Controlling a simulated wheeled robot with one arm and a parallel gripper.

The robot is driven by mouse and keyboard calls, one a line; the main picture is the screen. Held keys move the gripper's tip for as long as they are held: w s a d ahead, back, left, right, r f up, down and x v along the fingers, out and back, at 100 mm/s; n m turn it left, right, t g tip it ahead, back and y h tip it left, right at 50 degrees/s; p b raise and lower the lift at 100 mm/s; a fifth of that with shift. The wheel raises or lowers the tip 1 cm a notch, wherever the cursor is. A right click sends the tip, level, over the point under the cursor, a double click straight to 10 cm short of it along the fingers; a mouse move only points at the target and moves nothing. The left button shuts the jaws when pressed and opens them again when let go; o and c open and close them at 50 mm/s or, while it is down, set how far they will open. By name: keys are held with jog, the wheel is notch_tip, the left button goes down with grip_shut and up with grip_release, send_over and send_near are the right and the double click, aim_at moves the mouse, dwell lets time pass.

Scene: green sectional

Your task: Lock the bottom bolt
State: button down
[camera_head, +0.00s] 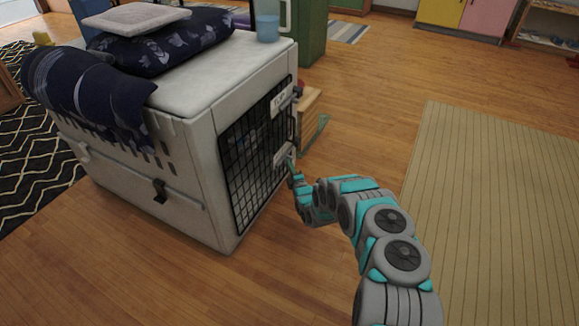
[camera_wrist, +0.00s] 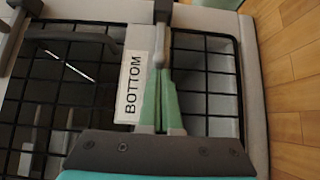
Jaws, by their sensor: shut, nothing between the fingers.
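The pet crate (camera_head: 185,165) is a pale grey box with a black wire grid door (camera_head: 250,165) on its right side. The door also shows close up in the wrist view (camera_wrist: 205,75). A white label reading BOTTOM (camera_wrist: 132,85) is on the door. Beside it a grey bolt rod (camera_wrist: 162,15) runs down to a rounded grey end at my fingertips. My gripper (camera_wrist: 160,72) is shut, its green fingers together at this rounded end. I cannot tell whether they touch it. In the head view my gripper (camera_head: 292,172) is at the door's lower right part.
A TOP label (camera_head: 279,100) is higher on the door. Dark patterned cushions (camera_head: 165,50) and a blue cup (camera_head: 268,25) are on the crate. A wooden box (camera_head: 308,105) stands behind the door. Open wood floor and a beige rug (camera_head: 490,190) lie to the right.

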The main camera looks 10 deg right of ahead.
aim_at(291, 150)
jog(key=w+d+b, duration=0.1)
jog(key=w, duration=0.1)
jog(key=w+d+b, duration=0.1)
jog(key=w+b, duration=0.1)
jog(key=shift+d+r+b, duration=0.1)
jog(key=shift+d+b, duration=0.2)
jog(key=shift+d, duration=0.1)
jog(key=shift+s, duration=0.1)
